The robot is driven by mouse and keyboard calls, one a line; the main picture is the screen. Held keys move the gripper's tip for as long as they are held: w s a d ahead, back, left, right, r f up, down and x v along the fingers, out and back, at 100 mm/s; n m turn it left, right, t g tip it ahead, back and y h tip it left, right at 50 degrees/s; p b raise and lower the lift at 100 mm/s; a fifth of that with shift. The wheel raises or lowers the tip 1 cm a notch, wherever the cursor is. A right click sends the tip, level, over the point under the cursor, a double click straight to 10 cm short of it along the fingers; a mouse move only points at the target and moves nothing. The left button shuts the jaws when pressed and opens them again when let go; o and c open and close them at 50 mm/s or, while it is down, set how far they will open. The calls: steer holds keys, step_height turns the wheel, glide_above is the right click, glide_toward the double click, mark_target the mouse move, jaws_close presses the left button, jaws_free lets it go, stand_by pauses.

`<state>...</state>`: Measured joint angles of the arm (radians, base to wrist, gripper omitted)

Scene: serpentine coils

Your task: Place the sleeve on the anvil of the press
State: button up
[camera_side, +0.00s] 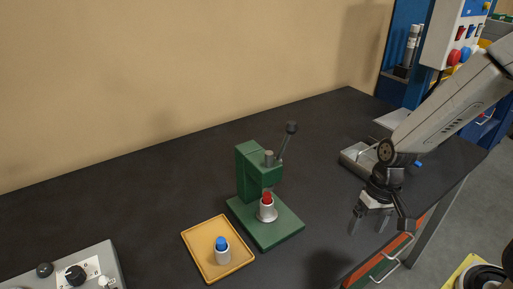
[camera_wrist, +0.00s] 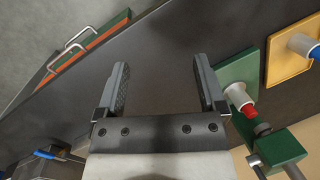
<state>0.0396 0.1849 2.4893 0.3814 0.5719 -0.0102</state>
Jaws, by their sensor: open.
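The green press (camera_side: 248,172) stands on the dark table; it also shows in the wrist view (camera_wrist: 280,146). A light grey piece with a red top (camera_side: 267,209) stands upright on the press base, under the ram; it also shows in the wrist view (camera_wrist: 237,96). A light grey piece with a blue top (camera_side: 222,254) stands upright in the yellow tray; it also shows in the wrist view (camera_wrist: 302,44). I cannot tell which one is the sleeve. My gripper (camera_side: 380,222) is open and empty, above the table's front edge, right of the press. Its fingers are apart in the wrist view (camera_wrist: 160,62).
The yellow tray (camera_side: 189,239) lies left of the press. The press lever (camera_side: 288,141) sticks up to the right. A control box (camera_side: 97,264) is at the front left. A grey device (camera_side: 352,158) sits behind my gripper. The table's back left is clear.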

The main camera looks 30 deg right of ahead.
steer(key=shift+w+d+r+n+t+h, duration=0.6)
steer(key=shift+r+n+t, duration=0.25)
steer(key=shift+n, duration=0.2)
steer(key=shift+w+d+r+n+t+h, duration=0.5)
steer(key=shift+w+d+r+n+t, duration=0.3)
steer(key=shift+n, duration=0.25)
steer(key=shift+s+a, duration=0.1)
